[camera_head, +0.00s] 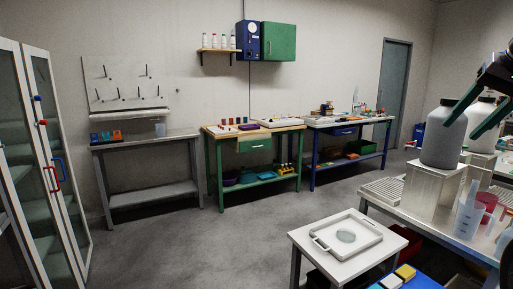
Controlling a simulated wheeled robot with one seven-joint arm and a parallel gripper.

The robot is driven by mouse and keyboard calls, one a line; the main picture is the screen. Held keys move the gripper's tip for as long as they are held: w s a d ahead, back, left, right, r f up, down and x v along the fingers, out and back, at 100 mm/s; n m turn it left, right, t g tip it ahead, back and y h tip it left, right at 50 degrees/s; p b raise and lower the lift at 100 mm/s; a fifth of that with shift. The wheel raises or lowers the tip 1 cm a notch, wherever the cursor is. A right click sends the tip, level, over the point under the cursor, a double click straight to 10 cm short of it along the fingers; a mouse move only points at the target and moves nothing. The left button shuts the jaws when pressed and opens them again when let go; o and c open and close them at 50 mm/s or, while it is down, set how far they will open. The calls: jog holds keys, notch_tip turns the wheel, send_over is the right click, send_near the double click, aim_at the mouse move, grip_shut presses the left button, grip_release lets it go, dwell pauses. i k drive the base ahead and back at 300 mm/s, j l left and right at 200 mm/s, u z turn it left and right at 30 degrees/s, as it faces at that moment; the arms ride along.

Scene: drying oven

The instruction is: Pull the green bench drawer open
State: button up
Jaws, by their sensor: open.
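The green bench (220,164) stands against the back wall, left of the picture's middle. Its green drawer (246,147) sits under the right part of the wooden top and looks closed, with a small light handle (258,145) on its front. My gripper (459,131) shows at the right edge with two green fingers, apart and empty. It appears in front of a grey jar in the picture, far from the drawer. Whether it touches the jar cannot be told.
A grey bench (150,144) stands left of the green bench and a blue bench (312,165) right of it. A small table with a white tray (318,241) and a right-hand bench with jars (445,138) stand nearer. Open floor (215,240) lies before the green bench.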

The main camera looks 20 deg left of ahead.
aim_at(254, 145)
jog(key=i+j+u, duration=0.25)
jog(key=j, duration=0.2)
jog(key=i+j+u, duration=0.55)
jog(key=i+j, duration=0.2)
jog(key=i, duration=0.2)
jog(key=i+j+u, duration=0.2)
jog(key=i, duration=0.2)
jog(key=i+j+u, duration=0.2)
jog(key=i, duration=0.2)
jog(key=i+l+z, duration=0.15)
jog(key=i+z, duration=0.3)
jog(key=i, duration=0.35)
jog(key=i+j+z, duration=0.15)
jog(key=i+z, duration=0.25)
jog(key=i, duration=0.4)
jog(key=i+l+u, duration=0.15)
jog(key=i, duration=0.4)
jog(key=i+l+u, duration=0.15)
jog(key=i+l, duration=0.15)
jog(key=i, duration=0.2)
jog(key=i+l+u, duration=0.1)
jog(key=i+l, duration=0.2)
jog(key=i, duration=0.25)
